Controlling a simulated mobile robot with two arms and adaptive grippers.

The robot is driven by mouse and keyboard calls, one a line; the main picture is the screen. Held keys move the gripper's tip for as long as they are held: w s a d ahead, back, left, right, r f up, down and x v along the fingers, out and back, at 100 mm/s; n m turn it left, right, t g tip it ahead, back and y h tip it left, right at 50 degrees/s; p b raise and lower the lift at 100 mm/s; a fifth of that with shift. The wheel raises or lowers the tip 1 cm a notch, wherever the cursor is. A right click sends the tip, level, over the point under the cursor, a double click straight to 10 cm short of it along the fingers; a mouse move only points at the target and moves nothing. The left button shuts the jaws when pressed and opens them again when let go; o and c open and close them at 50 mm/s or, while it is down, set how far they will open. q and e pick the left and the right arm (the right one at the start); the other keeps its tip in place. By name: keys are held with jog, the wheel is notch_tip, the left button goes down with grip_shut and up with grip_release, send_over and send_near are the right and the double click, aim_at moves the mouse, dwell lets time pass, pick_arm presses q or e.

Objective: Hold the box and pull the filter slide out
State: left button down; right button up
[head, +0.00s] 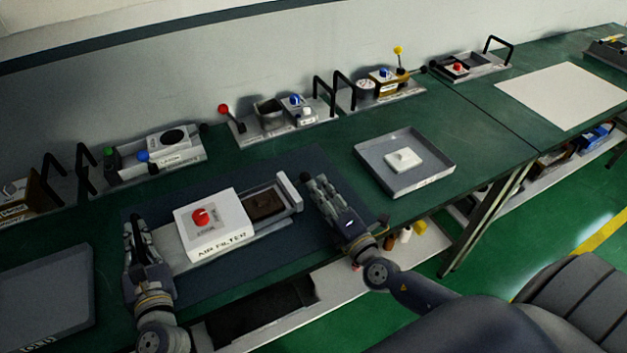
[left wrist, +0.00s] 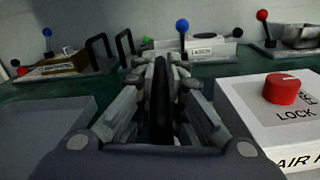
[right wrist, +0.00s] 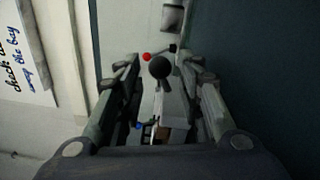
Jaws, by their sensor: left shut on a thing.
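The white air filter box (head: 210,224) with a red knob on top sits on a light grey base on the dark mat. The filter slide (head: 289,192) extends from the box's right side, with a brown panel showing between its end plate and the box. The box also shows in the left wrist view (left wrist: 250,107). My left gripper (head: 135,232) is at the left end of the base, shut on a black upright bar (left wrist: 161,100). My right gripper (head: 318,190) is just right of the slide's end plate, its fingers apart; contact is unclear. A dark round knob (right wrist: 160,68) shows between those fingers.
A grey tray (head: 405,187) with a white square piece lies to the right. Another grey tray (head: 45,300) lies at the left. Several small fixtures with levers and black handles line the wall. A white board (head: 562,95) lies on the far table.

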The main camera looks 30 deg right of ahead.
pick_arm(q)
jog(key=shift+f, duration=0.45)
pick_arm(e)
jog(key=s, duration=0.6)
jog(key=shift+d+f, duration=0.1)
jog(key=shift+d, duration=0.15)
pick_arm(q)
jog(key=c, duration=1.6)
grip_release()
jog(key=shift+w+a+r, duration=0.1)
jog(key=shift+w+a, duration=0.05)
pick_arm(e)
jog(key=shift+w+a, duration=0.1)
jog(key=shift+w, duration=0.1)
pick_arm(q)
jog(key=s, duration=1.2)
jog(key=shift+d, duration=0.35)
pick_arm(e)
jog(key=shift+s, duration=0.1)
